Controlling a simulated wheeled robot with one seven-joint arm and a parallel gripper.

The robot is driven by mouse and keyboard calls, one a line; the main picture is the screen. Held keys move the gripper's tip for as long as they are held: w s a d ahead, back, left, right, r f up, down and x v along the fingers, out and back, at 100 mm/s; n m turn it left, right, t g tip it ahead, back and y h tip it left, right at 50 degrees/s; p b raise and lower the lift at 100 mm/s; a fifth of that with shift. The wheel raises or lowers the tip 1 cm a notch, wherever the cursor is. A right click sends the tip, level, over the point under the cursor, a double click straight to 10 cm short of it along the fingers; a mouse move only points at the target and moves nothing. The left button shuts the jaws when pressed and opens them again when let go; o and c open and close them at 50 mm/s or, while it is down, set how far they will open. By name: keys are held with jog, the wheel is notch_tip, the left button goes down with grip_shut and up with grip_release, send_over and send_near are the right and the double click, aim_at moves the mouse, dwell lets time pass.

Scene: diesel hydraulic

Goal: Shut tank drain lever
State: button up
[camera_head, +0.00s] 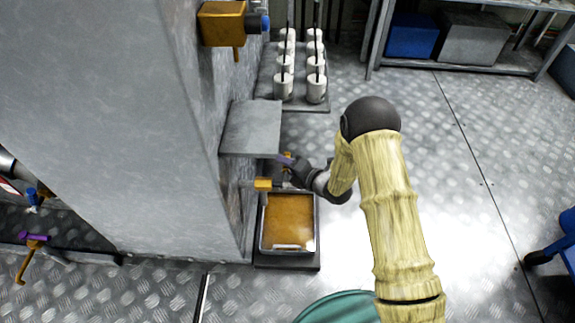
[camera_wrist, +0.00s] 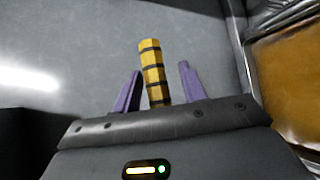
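A yellow lever with black bands (camera_wrist: 152,70) stands upright in the wrist view. My gripper (camera_wrist: 160,72) has its two purple fingers apart, one on each side of the lever, with a gap to each. In the head view my gripper (camera_head: 286,161) is beside the large grey tank (camera_head: 120,110), just under a grey shelf plate (camera_head: 252,128). A yellow valve body (camera_head: 264,184) sticks out low on the tank, near my gripper. The lever is mostly hidden by my gripper in that view.
A tray of brown liquid (camera_head: 262,246) sits on the floor below the valve; its rim also shows in the wrist view (camera_wrist: 250,62). White cylinders (camera_head: 284,88) stand behind. Floor to the right is mostly clear.

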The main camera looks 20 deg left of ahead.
jog(key=p+v, duration=0.7)
jog(key=v, duration=1)
jog(key=shift+s+d, duration=0.15)
jog(key=shift+d, duration=0.05)
